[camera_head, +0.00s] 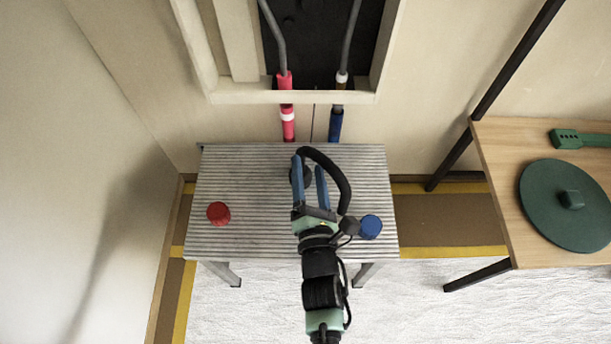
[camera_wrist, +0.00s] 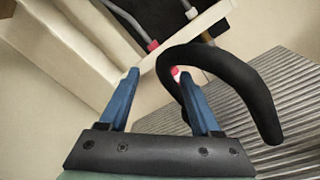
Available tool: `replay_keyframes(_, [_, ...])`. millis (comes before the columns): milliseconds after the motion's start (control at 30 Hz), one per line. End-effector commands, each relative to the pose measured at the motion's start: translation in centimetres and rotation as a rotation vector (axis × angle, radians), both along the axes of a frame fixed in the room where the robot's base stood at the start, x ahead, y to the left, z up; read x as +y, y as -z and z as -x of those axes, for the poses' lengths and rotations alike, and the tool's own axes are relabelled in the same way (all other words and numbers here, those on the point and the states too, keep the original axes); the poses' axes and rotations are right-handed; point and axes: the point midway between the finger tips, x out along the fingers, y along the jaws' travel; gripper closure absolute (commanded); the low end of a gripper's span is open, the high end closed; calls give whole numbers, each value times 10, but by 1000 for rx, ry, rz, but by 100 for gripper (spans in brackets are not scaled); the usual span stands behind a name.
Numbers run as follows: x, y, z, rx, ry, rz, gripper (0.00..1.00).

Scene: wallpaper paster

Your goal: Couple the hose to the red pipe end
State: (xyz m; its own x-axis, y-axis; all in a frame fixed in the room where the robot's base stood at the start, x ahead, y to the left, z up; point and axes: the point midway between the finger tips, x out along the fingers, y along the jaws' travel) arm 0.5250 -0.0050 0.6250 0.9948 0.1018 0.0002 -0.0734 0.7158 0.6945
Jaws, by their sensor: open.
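The red pipe end (camera_head: 288,130) points down below the wall frame at the back edge of the slatted table. In the wrist view a bit of red pipe (camera_wrist: 152,45) shows beyond the fingers, partly hidden by the hose. The black hose (camera_head: 338,175) is a short bent arc over the table; in the wrist view it curves (camera_wrist: 235,68) up and down to the right. My gripper (camera_head: 309,164) has two blue fingers, spread apart. One hose end is at the fingers, near the right one in the wrist view (camera_wrist: 160,78); I cannot tell whether it touches.
The blue pipe end (camera_head: 335,125) hangs just right of the red one. A red cap (camera_head: 218,213) and a blue cap (camera_head: 370,227) lie on the slatted table (camera_head: 255,235). A wooden table (camera_head: 500,195) with a green disc (camera_head: 567,205) stands right.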

Motion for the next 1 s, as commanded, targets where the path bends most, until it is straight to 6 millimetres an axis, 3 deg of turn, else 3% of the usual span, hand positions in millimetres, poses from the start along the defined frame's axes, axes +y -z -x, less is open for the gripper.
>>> replay_keyframes(600, [-1, 0, -48, -1, -1, 0, 36])
replay_keyframes(967, [-1, 1, -52, 0, 0, -1, 36])
replay_keyframes(1000, [-1, 1, -52, 0, 0, -1, 39])
